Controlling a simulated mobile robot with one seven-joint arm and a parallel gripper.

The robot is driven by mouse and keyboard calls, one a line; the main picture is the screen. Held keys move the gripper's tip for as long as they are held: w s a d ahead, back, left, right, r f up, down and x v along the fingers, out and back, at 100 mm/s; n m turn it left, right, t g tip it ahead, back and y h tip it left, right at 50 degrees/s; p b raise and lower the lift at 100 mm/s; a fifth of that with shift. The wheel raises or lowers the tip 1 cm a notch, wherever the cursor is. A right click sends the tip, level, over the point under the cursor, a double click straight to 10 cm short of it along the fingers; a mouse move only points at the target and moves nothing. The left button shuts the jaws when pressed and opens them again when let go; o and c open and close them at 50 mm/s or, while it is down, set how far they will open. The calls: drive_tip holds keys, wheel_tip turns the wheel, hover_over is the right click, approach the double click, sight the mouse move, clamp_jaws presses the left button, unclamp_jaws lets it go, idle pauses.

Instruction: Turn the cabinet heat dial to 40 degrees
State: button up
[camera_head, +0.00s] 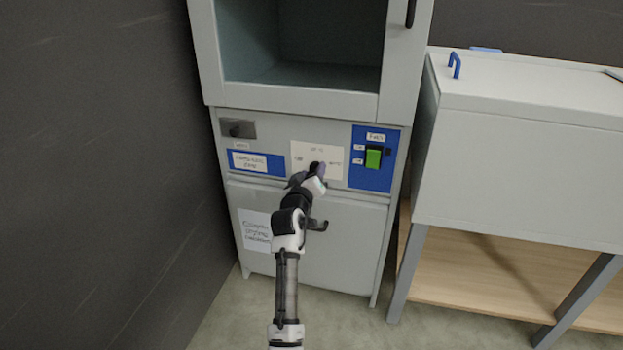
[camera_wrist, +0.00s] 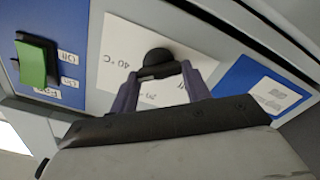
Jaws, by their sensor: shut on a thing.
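The cabinet (camera_head: 305,240) is light grey with a control strip below its windowed upper door. The heat dial (camera_wrist: 157,57) is a black round knob with a raised grip bar, on a white plate (camera_wrist: 115,45). A "40 °C" marking shows left of the dial in the tilted wrist view; other print is partly hidden. In the head view my gripper (camera_head: 317,171) is at the dial and covers most of it. In the wrist view my gripper (camera_wrist: 159,73) has its two purple-grey fingers on either side of the grip bar, shut on it. Which mark the dial points to is unclear.
A green switch (camera_head: 373,158) on a blue panel is right of the dial. A blue label (camera_head: 257,163) and a dark latch recess (camera_head: 238,128) are on the left. A dark wall stands left; a grey chest (camera_head: 520,160) on a wooden-shelved stand is right.

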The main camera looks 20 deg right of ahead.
drive_tip(key=shift+r+m+b, duration=0.1)
drive_tip(key=shift+m+b, duration=0.45)
drive_tip(key=shift+m, duration=0.95)
drive_tip(key=shift+o, duration=0.2)
drive_tip(key=o, duration=1)
drive_tip(key=shift+c, duration=0.2)
drive_tip(key=shift+s, duration=0.1)
